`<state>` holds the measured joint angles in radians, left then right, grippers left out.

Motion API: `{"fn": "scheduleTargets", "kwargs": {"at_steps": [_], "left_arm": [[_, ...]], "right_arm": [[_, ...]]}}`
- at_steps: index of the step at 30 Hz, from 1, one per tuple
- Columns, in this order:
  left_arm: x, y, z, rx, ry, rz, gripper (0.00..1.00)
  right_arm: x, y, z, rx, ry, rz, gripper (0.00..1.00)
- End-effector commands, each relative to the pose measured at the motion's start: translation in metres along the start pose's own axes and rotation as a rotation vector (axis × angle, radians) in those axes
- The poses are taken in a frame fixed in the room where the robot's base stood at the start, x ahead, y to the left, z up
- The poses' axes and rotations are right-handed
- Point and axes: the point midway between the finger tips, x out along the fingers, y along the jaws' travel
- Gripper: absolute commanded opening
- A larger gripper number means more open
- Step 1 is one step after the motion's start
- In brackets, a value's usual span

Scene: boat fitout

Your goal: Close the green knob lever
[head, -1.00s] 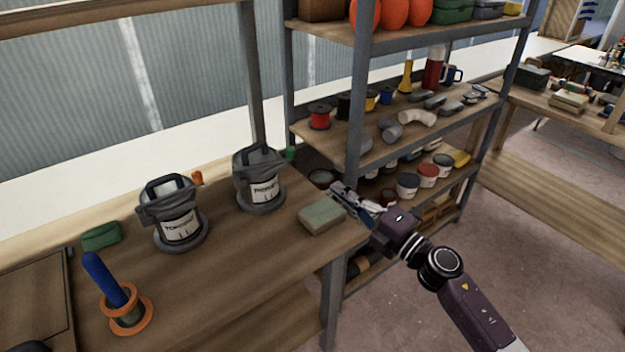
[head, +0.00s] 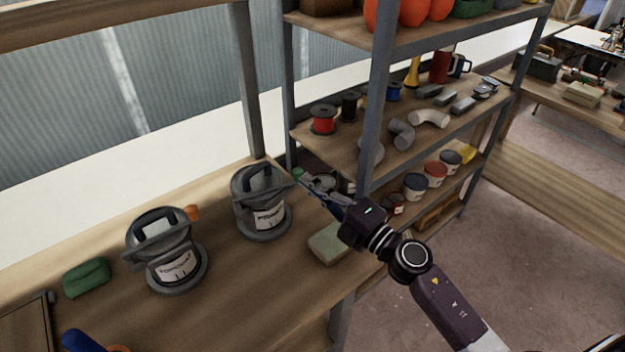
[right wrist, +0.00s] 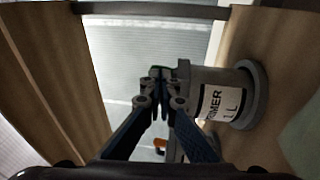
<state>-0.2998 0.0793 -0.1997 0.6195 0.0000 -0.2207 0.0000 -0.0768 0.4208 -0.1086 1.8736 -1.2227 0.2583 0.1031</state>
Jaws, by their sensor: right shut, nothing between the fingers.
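The green knob (head: 298,173) shows at the back right of the grey pot with a white "PRIMER" label (head: 262,203); its lever is mostly hidden. My right gripper (head: 303,181) is shut and empty, with its fingertips at the green knob, beside the pot's rim. In the right wrist view, the closed fingertips (right wrist: 160,76) overlap a sliver of the green knob (right wrist: 157,69), and the primer pot (right wrist: 215,105) stands just to their right. I cannot tell whether they touch the knob.
A "TOPCOAT" pot (head: 168,258) with an orange knob (head: 192,212) stands left of the primer pot. A pale green block (head: 328,243) lies below my right gripper. A shelf post (head: 376,100) rises close behind my right arm. A green pouch (head: 87,277) lies at left.

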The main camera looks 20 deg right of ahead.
Motion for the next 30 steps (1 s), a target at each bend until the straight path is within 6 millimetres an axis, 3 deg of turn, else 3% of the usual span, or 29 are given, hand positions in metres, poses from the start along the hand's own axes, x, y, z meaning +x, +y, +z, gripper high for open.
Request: {"fn": "scheduleTargets", "kwargs": {"at_steps": [11,21,30], "left_arm": [[0.003,0.000,0.005,0.000,-0.007,0.000,0.36],[0.030,0.001,0.006,0.000,-0.004,0.000,0.36],[0.028,0.000,0.001,0.001,0.004,0.000,0.36]], "right_arm": [[0.002,-0.002,0.002,0.001,0.013,0.000,0.00],[0.028,-0.007,0.017,0.021,0.187,0.000,0.00],[0.044,-0.006,0.023,0.028,0.201,0.000,0.00]]}}
